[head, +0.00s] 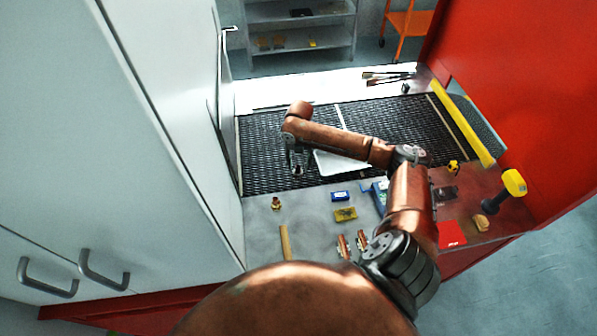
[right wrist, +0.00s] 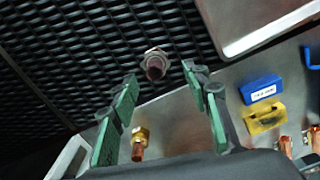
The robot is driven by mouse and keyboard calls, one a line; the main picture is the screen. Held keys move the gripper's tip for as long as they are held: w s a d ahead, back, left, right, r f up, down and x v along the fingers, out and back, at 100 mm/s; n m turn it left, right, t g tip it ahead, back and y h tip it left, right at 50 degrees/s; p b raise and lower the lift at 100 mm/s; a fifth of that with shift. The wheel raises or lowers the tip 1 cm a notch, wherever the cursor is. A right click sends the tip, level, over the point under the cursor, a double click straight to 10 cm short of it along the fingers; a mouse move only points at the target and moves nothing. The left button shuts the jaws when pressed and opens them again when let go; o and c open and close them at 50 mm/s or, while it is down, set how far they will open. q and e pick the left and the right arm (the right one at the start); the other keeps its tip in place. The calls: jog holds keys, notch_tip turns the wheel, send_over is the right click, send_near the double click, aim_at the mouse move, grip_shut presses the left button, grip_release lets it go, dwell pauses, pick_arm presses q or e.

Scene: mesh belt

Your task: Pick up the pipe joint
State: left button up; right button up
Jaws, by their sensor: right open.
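My right gripper (head: 298,165) is open above the near part of the black mesh belt (head: 265,135). In the right wrist view its two green fingers (right wrist: 159,75) stand apart with nothing between them that I can see held. A small pipe joint (right wrist: 154,63), brownish with a grey metal collar, lies on the mesh just beyond the fingertips, about midway between them. In the head view the gripper seems to hide it. A brass and copper fitting (head: 276,203) stands on the grey metal surface; it also shows in the right wrist view (right wrist: 139,143). My left gripper is out of view.
A white tray (head: 335,162) lies on the belt right of the gripper. Blue (head: 340,196) and yellow (head: 346,214) boxes and copper pieces (head: 343,246) lie on the near surface. A white cabinet (head: 130,110) stands left, a red wall (head: 530,90) right.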

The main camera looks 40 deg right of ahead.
aim_at(297, 166)
jog(key=f, duration=0.1)
jog(key=w+f, duration=0.1)
jog(key=f, duration=0.1)
jog(key=shift+w+a+f+p, duration=0.1)
jog(key=shift+a+f+p, duration=0.1)
jog(key=shift+p, duration=0.2)
jog(key=shift+s+d+f, duration=0.15)
jog(key=shift+s+f, duration=0.15)
jog(key=shift+f, duration=0.5)
jog(key=shift+w+f, duration=0.1)
jog(key=shift+w, duration=0.15)
jog(key=shift+c, duration=1.2)
jog(key=shift+s, duration=0.15)
jog(key=c, duration=0.6)
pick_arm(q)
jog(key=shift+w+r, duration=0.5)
pick_arm(e)
grip_shut()
